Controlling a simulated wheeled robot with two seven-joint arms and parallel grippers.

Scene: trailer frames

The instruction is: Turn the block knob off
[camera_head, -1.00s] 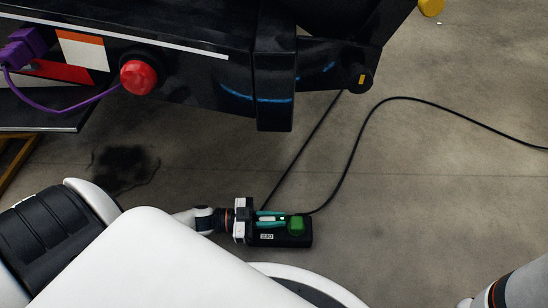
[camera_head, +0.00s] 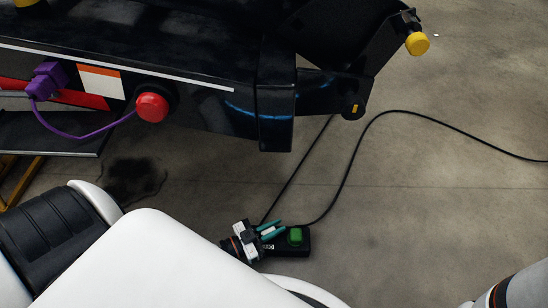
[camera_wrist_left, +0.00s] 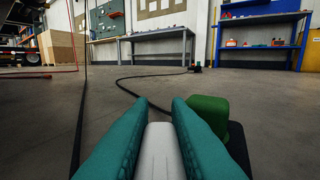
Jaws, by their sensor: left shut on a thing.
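A black block (camera_head: 305,246) with a green button (camera_head: 295,236) lies low in the head view, partly hidden by my left gripper. The green button (camera_wrist_left: 207,114) and a dark edge of the block (camera_wrist_left: 239,146) also show at the right in the left wrist view. My left gripper (camera_head: 279,228), with teal fingers, is at the block's left side. It is shut on a pale grey piece (camera_wrist_left: 160,152) lying between its fingers, which I take to be the block's knob. Its join to the block is hidden. My right arm enters at bottom right; its gripper is out of view.
The dark trailer frame (camera_head: 275,106) fills the top, with a red knob (camera_head: 152,107), a yellow knob (camera_head: 417,43) and a purple plug (camera_head: 47,80). A black cable (camera_head: 352,165) crosses the floor. The floor at right is largely clear. Workbenches (camera_wrist_left: 157,36) stand far off.

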